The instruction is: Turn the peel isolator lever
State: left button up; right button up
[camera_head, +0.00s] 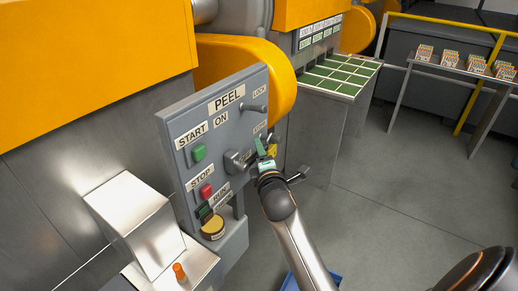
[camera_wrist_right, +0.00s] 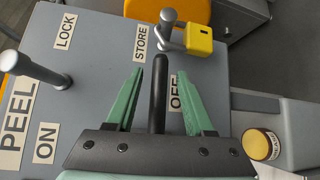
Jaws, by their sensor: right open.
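The grey PEEL panel (camera_head: 232,135) stands at centre left in the head view, with ON, OFF, LOCK and STORE labels. The isolator lever has a grey round hub (camera_head: 234,163) on the panel and a black handle (camera_wrist_right: 157,95). My right gripper (camera_head: 262,148) is at the lever in the head view. In the right wrist view, its green fingers (camera_wrist_right: 160,92) are open, one on each side of the black handle, with gaps on both sides. The OFF label (camera_wrist_right: 177,91) shows beside the handle. The hub is hidden in the wrist view. My left gripper is not in view.
A yellow padlock (camera_wrist_right: 198,40) hangs on a metal peg beside STORE, close to my fingers. Another metal peg (camera_head: 254,108) sticks out near LOCK. Green START (camera_head: 198,152) and red STOP (camera_head: 206,191) buttons are to the left. Open floor (camera_head: 360,225) lies to the right.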

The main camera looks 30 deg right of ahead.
jog(key=shift+w+d, duration=0.15)
jog(key=shift+w, duration=0.15)
grip_shut()
dwell(0.4)
dwell(1.1)
